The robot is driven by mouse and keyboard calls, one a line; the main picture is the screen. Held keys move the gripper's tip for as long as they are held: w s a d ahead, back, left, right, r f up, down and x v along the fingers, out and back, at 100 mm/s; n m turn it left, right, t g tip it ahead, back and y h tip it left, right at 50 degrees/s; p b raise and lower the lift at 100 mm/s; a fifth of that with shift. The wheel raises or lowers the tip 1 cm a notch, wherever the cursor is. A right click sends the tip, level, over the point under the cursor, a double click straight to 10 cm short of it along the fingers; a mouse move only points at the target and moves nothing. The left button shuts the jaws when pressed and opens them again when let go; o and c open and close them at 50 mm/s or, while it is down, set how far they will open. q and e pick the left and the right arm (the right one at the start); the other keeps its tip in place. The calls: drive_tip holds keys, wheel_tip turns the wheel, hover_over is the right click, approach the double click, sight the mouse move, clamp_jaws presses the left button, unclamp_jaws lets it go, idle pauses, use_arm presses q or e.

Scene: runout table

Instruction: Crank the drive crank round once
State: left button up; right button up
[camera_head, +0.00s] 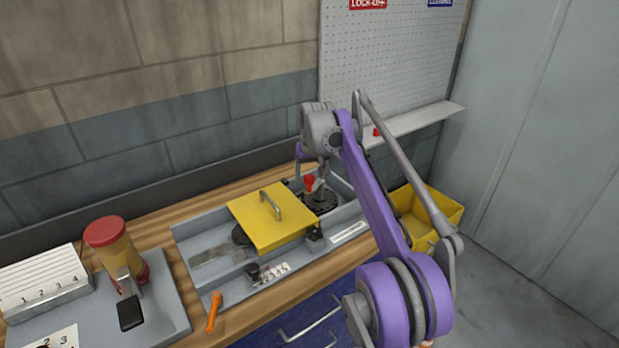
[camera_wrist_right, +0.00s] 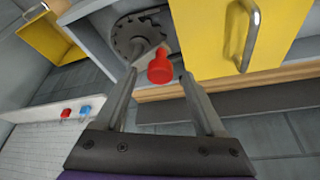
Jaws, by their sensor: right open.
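The drive crank has a red knob (camera_head: 309,182) and a dark toothed wheel (camera_head: 321,202) at the right end of the grey runout unit (camera_head: 205,240). My right gripper (camera_head: 308,174) is over the crank, coming down from above. In the right wrist view, my right gripper (camera_wrist_right: 158,88) is open, with its two fingers apart. The red knob (camera_wrist_right: 161,68) shows between and a little beyond the fingertips, and the gripper is not closed on it. The toothed wheel (camera_wrist_right: 138,38) lies beyond the knob. My left gripper is not in view.
A yellow cover with a handle (camera_head: 262,220) sits beside the crank. A red-capped jar (camera_head: 112,250) and a numbered rack (camera_head: 42,283) stand at left. A yellow bin (camera_head: 440,215) is at right. A wall shelf (camera_head: 420,122) is behind.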

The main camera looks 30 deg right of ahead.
drive_tip(key=shift+w+d+f, duration=0.1)
drive_tip(key=shift+w+f, duration=0.1)
drive_tip(key=shift+f, duration=0.35)
clamp_jaws()
idle(1.1)
